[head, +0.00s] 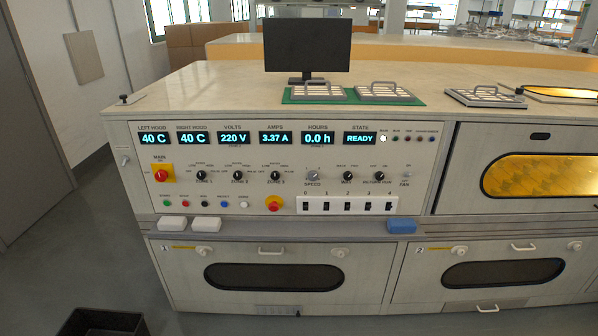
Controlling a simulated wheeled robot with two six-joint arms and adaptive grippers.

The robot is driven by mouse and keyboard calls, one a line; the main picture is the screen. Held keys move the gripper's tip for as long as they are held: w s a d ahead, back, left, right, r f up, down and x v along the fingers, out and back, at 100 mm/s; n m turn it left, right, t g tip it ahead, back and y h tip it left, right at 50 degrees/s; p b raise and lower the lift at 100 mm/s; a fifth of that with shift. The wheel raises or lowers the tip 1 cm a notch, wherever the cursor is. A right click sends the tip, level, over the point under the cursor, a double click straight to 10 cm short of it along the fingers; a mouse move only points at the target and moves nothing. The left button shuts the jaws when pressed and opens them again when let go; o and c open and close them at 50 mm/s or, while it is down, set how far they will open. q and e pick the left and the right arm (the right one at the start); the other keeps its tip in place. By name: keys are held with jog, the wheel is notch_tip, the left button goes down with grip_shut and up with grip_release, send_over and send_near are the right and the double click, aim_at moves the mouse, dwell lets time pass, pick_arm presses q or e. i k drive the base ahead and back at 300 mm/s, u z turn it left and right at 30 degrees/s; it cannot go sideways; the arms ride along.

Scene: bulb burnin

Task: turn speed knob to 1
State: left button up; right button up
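The speed knob (312,175) is a grey round knob on the front control panel (290,150), with the label SPEED under it. It sits above a white strip of black switches (347,205) numbered 0 to 4. The knob's exact pointer setting is too small to tell. Neither of my grippers shows in the head view.
A red main switch (160,175) on yellow and a red mushroom button (273,203) are on the same panel. A monitor (307,45) stands on top. A dark bin (103,322) is on the floor.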

aim_at(313, 176)
jog(key=k, duration=0.55)
jog(key=z, duration=1.05)
jog(key=i, duration=0.7)
jog(key=z, duration=0.7)
jog(key=i, duration=1.2)
jog(key=u, duration=1.1)
jog(key=i, duration=0.55)
jog(key=u, duration=0.6)
